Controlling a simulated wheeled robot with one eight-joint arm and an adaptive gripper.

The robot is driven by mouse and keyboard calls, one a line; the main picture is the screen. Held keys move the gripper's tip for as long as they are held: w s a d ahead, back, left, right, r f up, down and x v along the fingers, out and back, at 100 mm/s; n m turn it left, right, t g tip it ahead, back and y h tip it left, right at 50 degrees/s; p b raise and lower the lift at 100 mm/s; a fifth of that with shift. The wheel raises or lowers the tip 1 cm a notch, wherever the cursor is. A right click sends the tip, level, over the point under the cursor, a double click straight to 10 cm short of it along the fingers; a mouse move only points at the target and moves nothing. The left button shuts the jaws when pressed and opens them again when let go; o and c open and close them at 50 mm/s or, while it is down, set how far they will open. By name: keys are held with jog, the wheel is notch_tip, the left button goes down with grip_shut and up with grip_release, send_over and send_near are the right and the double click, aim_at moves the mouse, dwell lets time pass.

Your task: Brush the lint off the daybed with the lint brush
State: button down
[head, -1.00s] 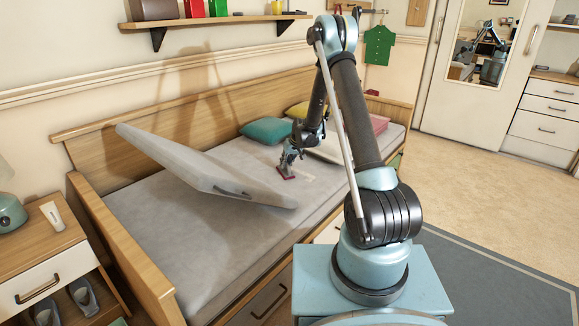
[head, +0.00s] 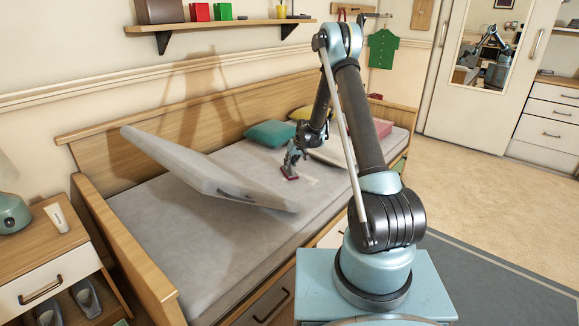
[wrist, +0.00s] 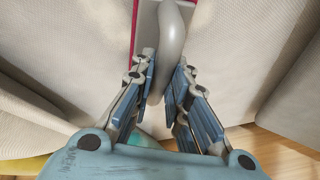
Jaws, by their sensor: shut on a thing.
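The lint brush has a grey handle (wrist: 175,40) and a red edge; in the head view its red head (head: 289,173) is at the mattress. My gripper (head: 291,161) is shut on the handle, and its fingers (wrist: 160,80) flank it in the wrist view. The daybed (head: 150,225) has a wooden frame and a grey mattress. A faint pale patch (head: 312,182), possibly lint, lies just right of the brush. Whether the brush touches the cloth is hard to tell.
A grey slab-like cushion (head: 205,175) stands tilted on the daybed, left of the brush. Teal (head: 270,134) and yellow (head: 300,113) pillows and a pink item (head: 383,128) lie toward the back and right. A nightstand (head: 50,245) stands at the left.

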jog(key=shift+s+d+f, duration=0.1)
jog(key=shift+s+d, duration=0.95)
jog(key=shift+d, duration=0.3)
jog(key=shift+s+d, duration=1.1)
jog(key=shift+d, duration=0.3)
jog(key=shift+s+d+f, duration=0.1)
jog(key=shift+s+d, duration=0.95)
jog(key=shift+d, duration=0.3)
jog(key=shift+s+d+r, duration=0.1)
jog(key=shift+s+d, duration=0.95)
jog(key=shift+d, duration=0.3)
jog(key=shift+s+d, duration=1)
jog(key=shift+d, duration=0.3)
jog(key=shift+w+d, duration=0.65)
jog(key=shift+w, duration=0.15)
jog(key=shift+w+a, duration=1.1)
jog(key=shift+a, duration=0.35)
jog(key=shift+w+a, duration=1.1)
jog(key=shift+a, duration=0.3)
jog(key=shift+w+a, duration=1.05)
jog(key=shift+a, duration=0.35)
jog(key=shift+w+a, duration=1.1)
jog(key=shift+a, duration=0.25)
jog(key=shift+w+a, duration=1.05)
jog(key=shift+a, duration=0.35)
jog(key=shift+r, duration=2.85)
